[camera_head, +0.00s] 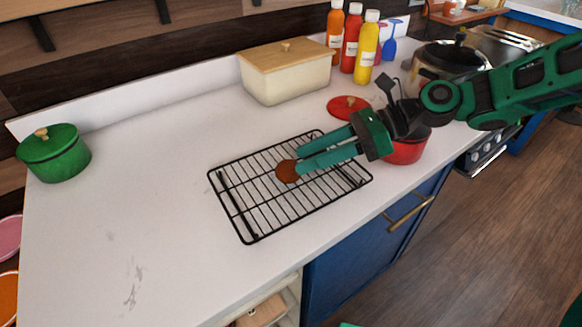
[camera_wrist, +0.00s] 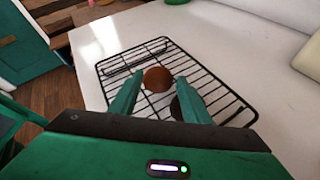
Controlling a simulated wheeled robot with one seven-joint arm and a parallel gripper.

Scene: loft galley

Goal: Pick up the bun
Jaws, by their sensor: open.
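The bun (camera_head: 287,171) is small, round and brown and rests on the black wire rack (camera_head: 244,224) on the counter. My gripper (camera_head: 299,161) is green and reaches in from the right, low over the rack, with its fingertips at the bun. In the wrist view the bun (camera_wrist: 157,78) shows just beyond the two fingertips, between their lines. My gripper (camera_wrist: 158,97) is open there, with nothing held. A dark round patch beside the right finger in the wrist view is partly hidden, and I cannot tell what it is.
A red pot (camera_head: 405,150) stands close under my arm, with a red lid (camera_head: 349,106) nearby. A cream bread box (camera_head: 288,79) and sauce bottles (camera_head: 366,50) stand behind. A green pot (camera_head: 55,155) is at the far left. The counter left of the rack is clear.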

